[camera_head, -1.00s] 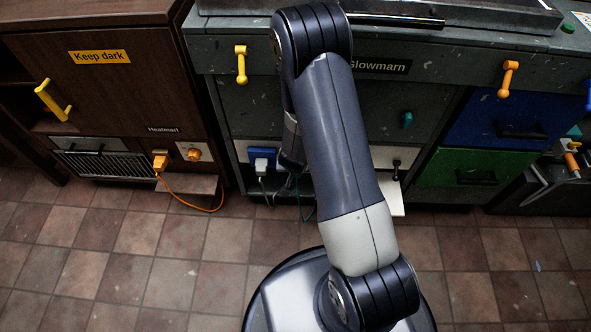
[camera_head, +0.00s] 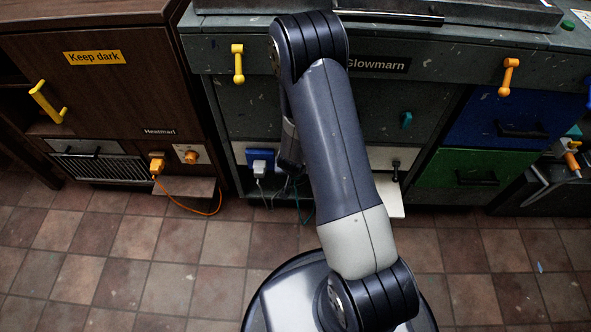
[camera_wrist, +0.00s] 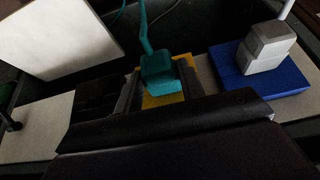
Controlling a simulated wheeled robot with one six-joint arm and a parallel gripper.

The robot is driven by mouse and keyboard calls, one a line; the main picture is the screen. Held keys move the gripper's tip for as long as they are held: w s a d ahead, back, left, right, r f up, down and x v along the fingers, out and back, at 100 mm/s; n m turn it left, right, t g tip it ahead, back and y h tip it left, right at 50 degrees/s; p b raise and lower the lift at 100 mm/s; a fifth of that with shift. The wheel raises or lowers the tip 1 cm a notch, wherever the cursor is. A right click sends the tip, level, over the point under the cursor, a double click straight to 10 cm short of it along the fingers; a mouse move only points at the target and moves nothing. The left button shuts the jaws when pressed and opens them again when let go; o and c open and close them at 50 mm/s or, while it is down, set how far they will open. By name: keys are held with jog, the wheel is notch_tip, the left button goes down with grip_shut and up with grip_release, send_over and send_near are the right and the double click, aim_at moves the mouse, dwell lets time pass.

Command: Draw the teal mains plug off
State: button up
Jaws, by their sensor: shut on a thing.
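The teal mains plug (camera_wrist: 158,72) is in the middle of the wrist view, with its teal cord rising from it. My gripper (camera_wrist: 160,80) has a dark finger on each side of the plug and is shut on it. A yellow socket plate (camera_wrist: 164,99) shows right beside the plug. I cannot tell whether the plug's pins are still in it. In the head view my arm hides the plug and the gripper; only a bit of teal cord (camera_head: 307,212) shows near the floor.
A grey plug (camera_wrist: 264,47) sits on a blue socket plate (camera_wrist: 281,84) close by; that plate also shows in the head view (camera_head: 260,155). A white flap (camera_wrist: 67,35) sticks out on the other side. An orange plug (camera_head: 157,165) trails its cord at left. The tiled floor is clear.

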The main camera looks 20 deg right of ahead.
jog(key=shift+s+a, duration=0.1)
jog(key=shift+s, duration=0.25)
jog(key=shift+s+a+f+b, duration=0.1)
jog(key=shift+s+a+b, duration=0.2)
jog(key=shift+s+b, duration=0.5)
jog(key=s, duration=0.1)
jog(key=s+a+b, duration=0.1)
jog(key=s, duration=0.1)
jog(key=shift+s, duration=0.1)
